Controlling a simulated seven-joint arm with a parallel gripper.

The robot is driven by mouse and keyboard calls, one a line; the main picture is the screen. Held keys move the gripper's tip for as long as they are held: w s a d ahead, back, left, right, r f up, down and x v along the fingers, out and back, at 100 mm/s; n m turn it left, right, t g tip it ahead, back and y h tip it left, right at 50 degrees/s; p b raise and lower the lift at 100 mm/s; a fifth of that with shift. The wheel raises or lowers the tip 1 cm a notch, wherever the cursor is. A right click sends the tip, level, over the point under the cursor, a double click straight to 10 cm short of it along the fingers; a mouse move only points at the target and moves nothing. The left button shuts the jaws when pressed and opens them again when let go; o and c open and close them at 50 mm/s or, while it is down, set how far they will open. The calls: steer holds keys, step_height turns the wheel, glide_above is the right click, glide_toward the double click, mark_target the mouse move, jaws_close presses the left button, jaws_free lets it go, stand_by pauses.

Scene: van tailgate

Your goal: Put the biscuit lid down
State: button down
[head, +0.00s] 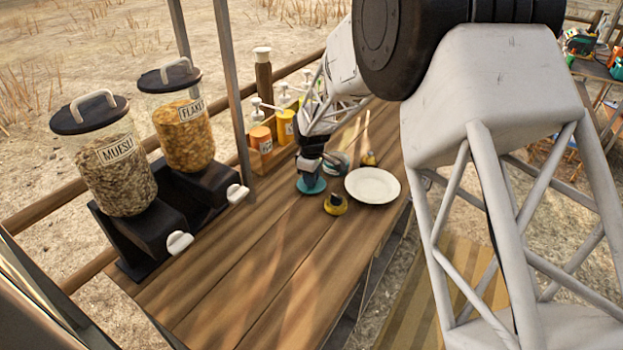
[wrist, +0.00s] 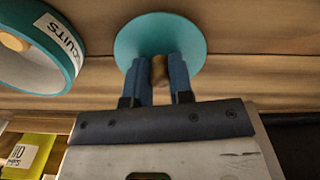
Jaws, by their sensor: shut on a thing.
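My gripper (head: 312,181) is over the wooden tabletop, and its blue fingers (wrist: 160,80) are shut on the brown knob of the biscuit lid. The lid is a flat teal disc (wrist: 160,40); in the head view it shows below my gripper (head: 311,188). It looks level and close to the tabletop; I cannot tell whether it touches. The biscuit tin (wrist: 62,35), teal-rimmed with a partly visible label, stands left of the lid in the wrist view, apart from it. A tan round shape shows inside. In the head view my gripper partly hides the tin (head: 338,164).
A white plate (head: 372,185) lies right of the lid, and a yellow and dark object (head: 335,204) sits in front. A wooden caddy of bottles (head: 262,150) stands behind left. Muesli (head: 115,165) and flakes (head: 182,130) dispensers stand at left. The front tabletop (head: 260,270) is clear.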

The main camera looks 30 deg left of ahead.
steer(key=shift+f, duration=0.25)
steer(key=shift+f, duration=0.15)
steer(key=c, duration=1)
jaws_free()
step_height(320, 180, up, 12)
steer(key=shift+r, duration=0.2)
stand_by(0.6)
